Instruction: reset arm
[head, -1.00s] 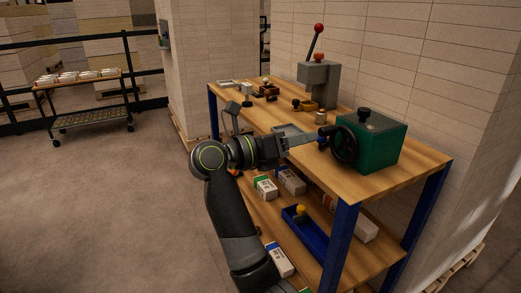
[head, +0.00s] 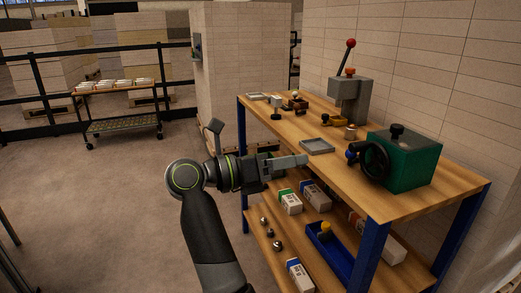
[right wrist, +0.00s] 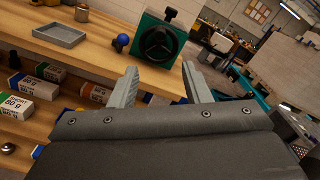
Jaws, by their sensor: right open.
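My right gripper (head: 290,162) is in front of the workbench's left edge in the head view, pointing right towards the bench. In the right wrist view its two grey fingers (right wrist: 160,88) stand apart with nothing between them. Beyond the fingers is the green box with a black handwheel (right wrist: 158,42), which also stands on the bench top in the head view (head: 412,163). My left gripper is not in view.
The wooden bench (head: 450,185) holds a lever press (head: 350,95), a grey tray (head: 317,146) and small parts. Its lower shelf holds several cartons (head: 316,193) and a blue bin (head: 328,255). A trolley (head: 122,128) stands at the back left. The floor (head: 100,210) left of my arm is clear.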

